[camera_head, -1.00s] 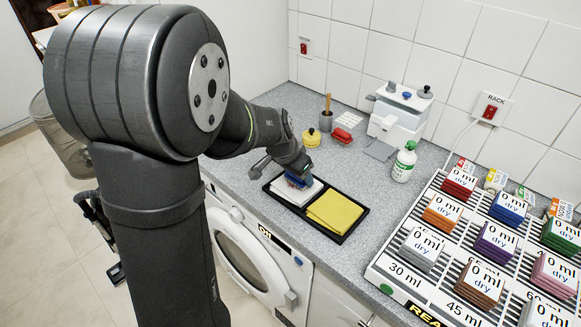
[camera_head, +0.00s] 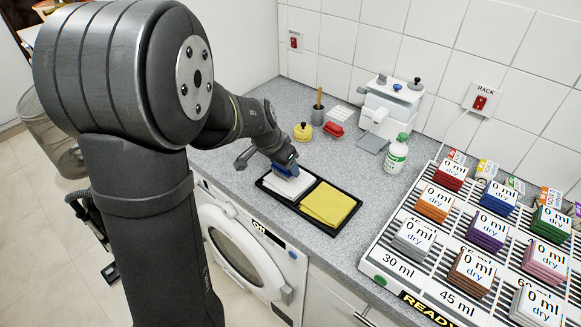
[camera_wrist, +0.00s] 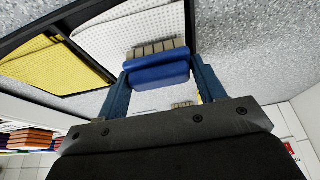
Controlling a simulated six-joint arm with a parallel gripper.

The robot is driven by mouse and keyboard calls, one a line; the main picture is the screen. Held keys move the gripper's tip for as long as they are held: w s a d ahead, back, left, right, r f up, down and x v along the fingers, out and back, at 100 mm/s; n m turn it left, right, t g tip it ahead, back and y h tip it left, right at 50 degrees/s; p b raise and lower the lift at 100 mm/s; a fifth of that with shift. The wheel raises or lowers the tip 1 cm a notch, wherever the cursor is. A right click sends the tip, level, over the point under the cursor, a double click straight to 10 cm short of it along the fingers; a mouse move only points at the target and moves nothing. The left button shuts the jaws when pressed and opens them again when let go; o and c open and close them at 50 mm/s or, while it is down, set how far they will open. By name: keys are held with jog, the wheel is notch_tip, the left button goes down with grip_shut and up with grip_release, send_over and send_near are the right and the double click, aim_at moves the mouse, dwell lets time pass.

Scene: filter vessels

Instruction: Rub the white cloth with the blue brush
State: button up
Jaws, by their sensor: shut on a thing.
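The white cloth (camera_head: 279,187) lies in the left half of a black tray (camera_head: 313,231) on the grey counter. A yellow cloth (camera_head: 328,204) lies in the right half. My gripper (camera_head: 284,168) is over the white cloth, shut on the blue brush (camera_wrist: 160,76). In the wrist view the brush's blue body sits between the two dark blue fingers, and its pale bristles (camera_wrist: 158,48) point toward the white cloth (camera_wrist: 135,35). The bristles overlap the cloth's edge in that view; I cannot tell whether they touch it. My gripper hides part of the white cloth in the head view.
A rack (camera_head: 387,262) with several coloured blocks marked "0 ml dry" fills the right. A washing machine (camera_head: 245,246) is below the counter.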

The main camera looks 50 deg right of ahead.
jog(key=shift+w, duration=0.85)
jog(key=shift+r, duration=4.05)
jog(key=w+a+f+n, duration=0.1)
jog(key=w+a, duration=0.2)
jog(key=w, duration=0.1)
jog(key=w+a+f+n+t, duration=0.1)
jog(key=w+a+f+n, duration=0.1)
jog(key=w, duration=0.2)
jog(key=w+a+f+n, duration=0.1)
jog(key=w+a+f, duration=0.1)
jog(key=w+a, duration=0.1)
jog(key=shift+w+a+n+t+y, duration=0.35)
jog(key=shift+w+n+t+y, duration=0.05)
jog(key=shift+w, duration=0.2)
jog(key=w+a+f+n+t+y, duration=0.1)
jog(key=w+a+f+n, duration=0.4)
jog(key=w+a, duration=0.55)
jog(key=w+a+f+n+y, duration=0.1)
jog(key=a+f+n, duration=0.1)
jog(key=a, duration=0.7)
jog(key=w+a+f+n+t+y, duration=0.1)
jog(key=w+a+f+n, duration=0.1)
jog(key=a, duration=0.8)
jog(key=w+a+f+n, duration=0.1)
jog(key=a+f+n, duration=0.3)
jog(key=a, duration=0.5)
jog(key=shift+w+a+t+y, duration=0.25)
jog(key=shift+w+t+y, duration=0.05)
jog(key=shift+w+y, duration=0.1)
